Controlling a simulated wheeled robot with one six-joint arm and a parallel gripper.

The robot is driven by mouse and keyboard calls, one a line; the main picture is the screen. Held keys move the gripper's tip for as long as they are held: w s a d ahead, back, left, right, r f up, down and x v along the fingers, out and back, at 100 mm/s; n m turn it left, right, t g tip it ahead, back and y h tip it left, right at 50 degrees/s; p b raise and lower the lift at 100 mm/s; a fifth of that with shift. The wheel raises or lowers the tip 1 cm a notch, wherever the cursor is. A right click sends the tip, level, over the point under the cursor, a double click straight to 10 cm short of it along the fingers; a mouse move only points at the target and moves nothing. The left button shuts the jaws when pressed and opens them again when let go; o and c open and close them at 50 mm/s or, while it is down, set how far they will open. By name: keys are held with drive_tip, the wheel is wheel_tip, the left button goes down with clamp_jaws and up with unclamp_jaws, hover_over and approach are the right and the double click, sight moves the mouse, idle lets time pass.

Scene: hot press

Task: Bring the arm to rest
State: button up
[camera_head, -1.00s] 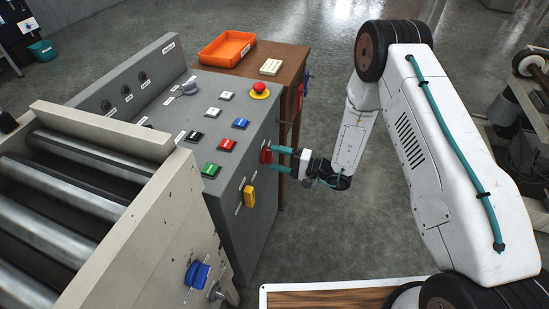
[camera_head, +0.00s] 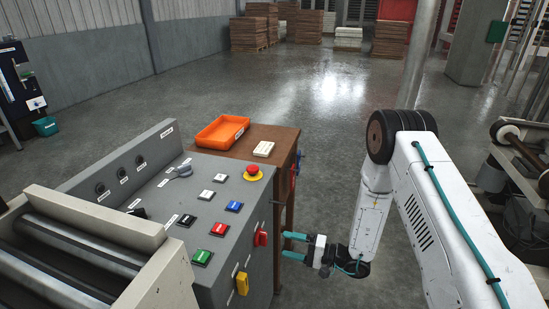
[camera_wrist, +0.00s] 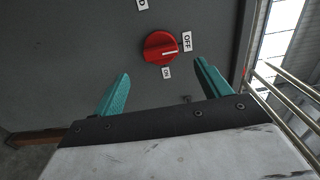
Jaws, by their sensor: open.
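My gripper (camera_head: 296,246) is open and empty, with teal fingers pointing left toward the side of the grey control cabinet. It also shows in the wrist view (camera_wrist: 160,85), its two fingers spread apart. A red rotary knob (camera_head: 261,238) sits on the cabinet's side, just left of the fingertips and apart from them. In the wrist view the red knob (camera_wrist: 160,48) lies beyond the fingers, its pointer line aimed right toward the OFF label (camera_wrist: 187,41). My white arm reaches in from the right side of the head view.
The grey control cabinet (camera_head: 225,185) carries several buttons and a red emergency stop (camera_head: 253,173). A yellow switch (camera_head: 242,284) is low on its side. A wooden table (camera_head: 265,139) behind holds an orange tray (camera_head: 221,132). Rollers stand at left. Open floor lies beyond.

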drive_tip(key=s+a+r+m+g, duration=0.1)
drive_tip(key=s+r+g, duration=0.1)
drive_tip(key=s+g, duration=0.5)
drive_tip(key=s+d+r+n+g+h, duration=0.1)
drive_tip(key=s+r+g+h, duration=0.1)
drive_tip(key=s+r+g, duration=0.3)
drive_tip(key=s+d+r+n+g+h, duration=0.1)
drive_tip(key=s+d+r+h, duration=0.1)
drive_tip(key=s+r, duration=0.35)
drive_tip(key=s+d+r+n+t+h, duration=0.1)
drive_tip(key=s+d+r+h, duration=0.3)
drive_tip(key=r, duration=0.4)
drive_tip(key=s+d+r+n+t+h, duration=0.1)
drive_tip(key=s+d+r+t+h, duration=0.3)
drive_tip(key=r, duration=0.5)
drive_tip(key=s+d+r+n+t+h, duration=0.1)
drive_tip(key=s+d+r+t+h, duration=0.2)
drive_tip(key=s+d+r+h, duration=0.2)
drive_tip(key=shift+s+d+r, duration=0.9)
drive_tip(key=shift+d+r, duration=0.6)
drive_tip(key=shift+r, duration=0.3)
